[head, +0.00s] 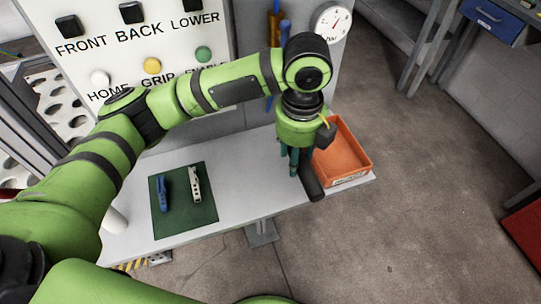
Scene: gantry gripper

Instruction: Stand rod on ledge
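My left arm reaches in from the left across the bench, and its gripper (303,166) points down over the bench's right part, beside the orange bin. Dark and teal parts show below its green wrist. I cannot tell which are fingers and which, if any, are a held rod. A dark, round-ended piece hangs lowest, near the bench's front edge. The grey bench top (245,190) is the only ledge-like surface I can make out. No separate rod is clearly identifiable. My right gripper is not in view.
An orange bin (358,148) stands at the bench's right end. A dark green mat (178,220) holds a blue tool (164,193) and a pale tool with holes (195,184). A button panel (135,42) and a gauge (331,23) stand behind. Bench between mat and gripper is clear.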

